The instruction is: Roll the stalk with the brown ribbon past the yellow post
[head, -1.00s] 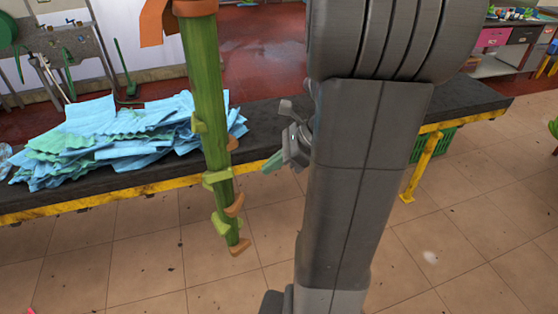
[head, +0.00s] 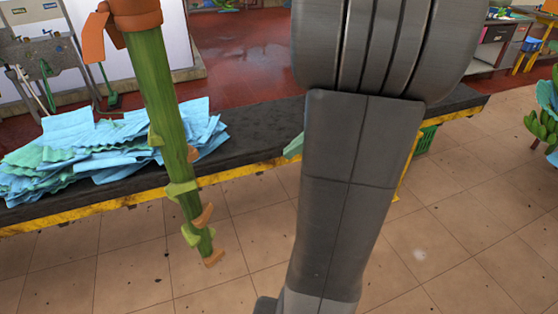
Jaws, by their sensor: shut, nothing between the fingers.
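The green stalk (head: 165,110) hangs at left in the head view, tilted, its lower end toward the right. An orange-brown band with a loose tail, the brown ribbon (head: 132,17), wraps its top. Green and brown stubs stick out along its lower part. A yellow upright (head: 408,173), perhaps the yellow post, shows in part right of my arm by the table edge. My gripper (head: 293,147) is almost all hidden behind my arm; only a pale green tip shows, right of the stalk and apart from it. It is shut and empty.
A long dark table (head: 258,140) with a yellow edge runs behind the stalk. Blue and green sheets (head: 70,155) lie piled on its left part. A green crate (head: 425,140) and a leafy plant (head: 545,118) are at right. The tiled floor in front is clear.

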